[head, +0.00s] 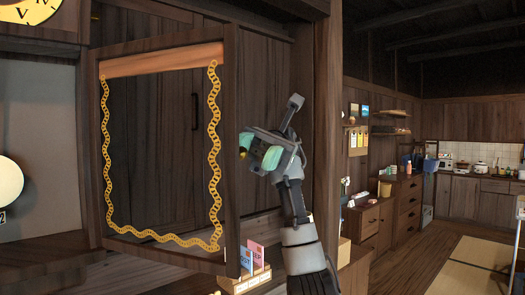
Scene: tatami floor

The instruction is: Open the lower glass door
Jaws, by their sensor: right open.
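The lower glass door (231,120) is a dark wooden frame with a clear pane edged in wavy gold trim. It stands swung out to the right of the clock case (45,130), with its free edge on the right, nearer me. The open case shows a pale interior and a round pale pendulum disc (10,180) at the far left. My right gripper (260,157) is open, with teal finger pads, just right of the door's free edge. I see nothing between its fingers; I cannot tell whether it touches the frame. My left gripper is out of view.
A clock face (28,8) is at the top left. Small calendar blocks (255,256) stand below the door. A dark wooden post (327,130) rises right of my arm. Drawers (402,205) and a kitchen counter (470,190) are farther back; the floor (415,262) there is clear.

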